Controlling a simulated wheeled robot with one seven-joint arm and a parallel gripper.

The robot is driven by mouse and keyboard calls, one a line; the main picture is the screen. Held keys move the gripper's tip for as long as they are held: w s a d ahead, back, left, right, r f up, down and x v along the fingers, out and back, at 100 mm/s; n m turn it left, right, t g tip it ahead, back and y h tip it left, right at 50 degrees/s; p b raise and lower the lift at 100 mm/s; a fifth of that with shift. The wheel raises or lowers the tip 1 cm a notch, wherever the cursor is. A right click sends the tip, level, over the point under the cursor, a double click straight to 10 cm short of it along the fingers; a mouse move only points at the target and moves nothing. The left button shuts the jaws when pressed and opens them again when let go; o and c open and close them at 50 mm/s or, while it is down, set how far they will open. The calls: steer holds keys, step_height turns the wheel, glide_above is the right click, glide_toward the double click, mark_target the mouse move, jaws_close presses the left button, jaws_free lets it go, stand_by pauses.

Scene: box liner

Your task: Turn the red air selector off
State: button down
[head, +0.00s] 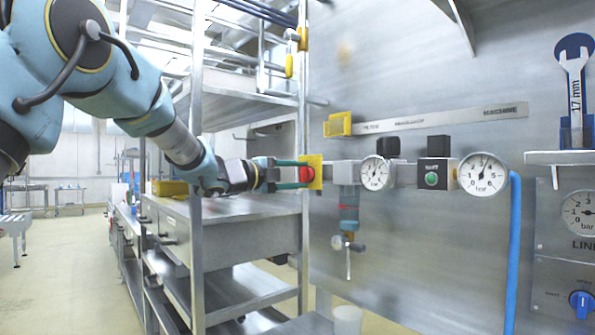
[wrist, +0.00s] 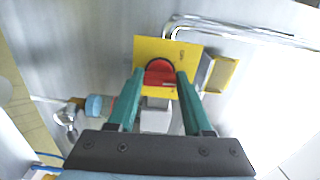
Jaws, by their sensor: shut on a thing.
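The red air selector (head: 306,174) is a round red knob on a yellow plate (head: 316,164) at the left end of the air line on the metal panel. In the wrist view the red selector (wrist: 159,67) shows between my fingertips, in front of the yellow plate (wrist: 145,52). My gripper (head: 300,174) reaches it from the left, level, with its green fingers on either side of the knob. In the wrist view my gripper (wrist: 160,80) is shut on the selector. The fingers hide its edges, and I cannot read its setting.
Right of the selector are a filter bowl (head: 349,205), a small gauge (head: 376,173), a green button (head: 431,180) and a larger gauge (head: 483,175). A blue hose (head: 514,240) hangs at the right. A steel rack post (head: 303,100) stands close to my gripper.

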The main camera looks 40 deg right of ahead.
steer(key=shift+f+n+p, duration=0.1)
steer(key=shift+n+p, duration=2.3)
steer(key=shift+n, duration=1.7)
steer(key=shift+c, duration=1.5)
jaws_free()
steer(key=a+b, duration=0.3)
steer(key=a, duration=0.7)
steer(key=shift+w+a+b, duration=0.3)
steer(key=shift+a, duration=0.1)
